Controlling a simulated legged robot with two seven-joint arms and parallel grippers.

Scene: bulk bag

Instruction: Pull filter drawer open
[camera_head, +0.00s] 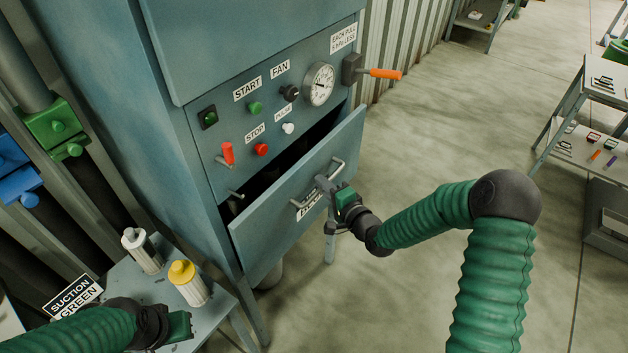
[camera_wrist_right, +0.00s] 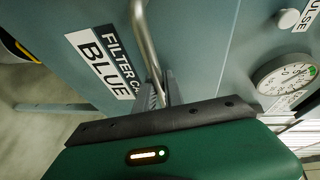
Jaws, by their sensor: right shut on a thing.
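The filter drawer (camera_head: 275,215) is a blue-grey front panel low on the cabinet. It stands partly out, with a dark gap above it. Its metal bar handle (camera_head: 338,168) also shows in the wrist view (camera_wrist_right: 147,45). My right gripper (camera_head: 325,184) is at the handle, and in the wrist view its fingers (camera_wrist_right: 158,92) are closed around the bar. The gripper partly covers the drawer's label, which reads "FILTER" and "BLUE" in the wrist view (camera_wrist_right: 100,62). My left gripper (camera_head: 183,327) is at lower left, apart from the drawer; its fingers do not show clearly.
The cabinet panel above has a gauge (camera_head: 319,84), buttons, a red lever (camera_head: 228,153) and an orange handle (camera_head: 385,74). A small table (camera_head: 215,305) at left holds a white filter (camera_head: 142,251) and a yellow-capped filter (camera_head: 188,284). Floor right of the drawer is clear.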

